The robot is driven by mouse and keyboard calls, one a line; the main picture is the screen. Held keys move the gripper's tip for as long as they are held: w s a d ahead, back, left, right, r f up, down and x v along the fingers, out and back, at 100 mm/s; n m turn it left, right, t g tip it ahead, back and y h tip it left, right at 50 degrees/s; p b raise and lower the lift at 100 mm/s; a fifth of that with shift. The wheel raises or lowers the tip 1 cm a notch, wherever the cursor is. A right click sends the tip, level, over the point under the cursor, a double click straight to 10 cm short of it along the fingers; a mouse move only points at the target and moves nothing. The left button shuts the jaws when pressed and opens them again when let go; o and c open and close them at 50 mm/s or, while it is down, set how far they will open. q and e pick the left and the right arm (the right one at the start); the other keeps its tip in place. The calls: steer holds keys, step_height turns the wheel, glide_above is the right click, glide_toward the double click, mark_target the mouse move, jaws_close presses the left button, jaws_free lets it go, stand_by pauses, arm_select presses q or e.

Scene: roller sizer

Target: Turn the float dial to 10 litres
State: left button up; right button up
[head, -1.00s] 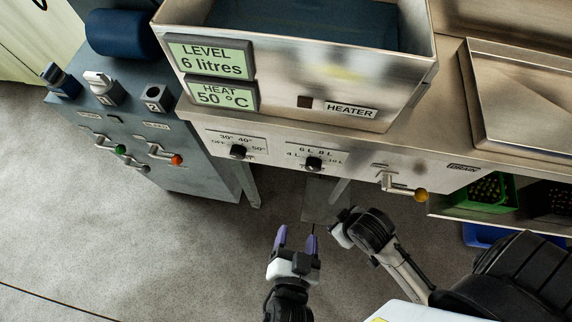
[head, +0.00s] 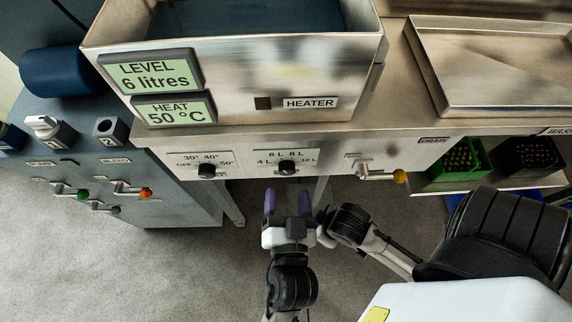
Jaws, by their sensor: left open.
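The float dial (head: 287,168) is a small black knob on the steel front panel, ringed by marks of 4 L, 6 L, 8 L and one read as 10 L. The pointer is too small to read. The level display (head: 157,76) above reads 6 litres. My left gripper (head: 287,198) is just below the dial in the picture, its purple-tipped fingers open and pointing up at it. Nothing is between the fingers, and they appear apart from the dial. No right gripper can be made out.
A similar heat knob (head: 207,171) is left of the float dial. The drain lever (head: 382,175) with a yellow ball end is on its right. The steel tank (head: 325,75) stands above the panel. A grey cabinet (head: 150,205) with levers is at left.

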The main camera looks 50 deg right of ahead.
mark_target(286, 174)
arm_select(q)
steer(key=b+x, duration=0.1)
steer(key=x, duration=0.2)
steer(key=shift+w+d+f, duration=0.1)
steer(key=shift+w+d, duration=0.15)
steer(key=shift+d, duration=0.1)
steer(key=shift+b+x, duration=0.4)
steer(key=shift+x, duration=0.45)
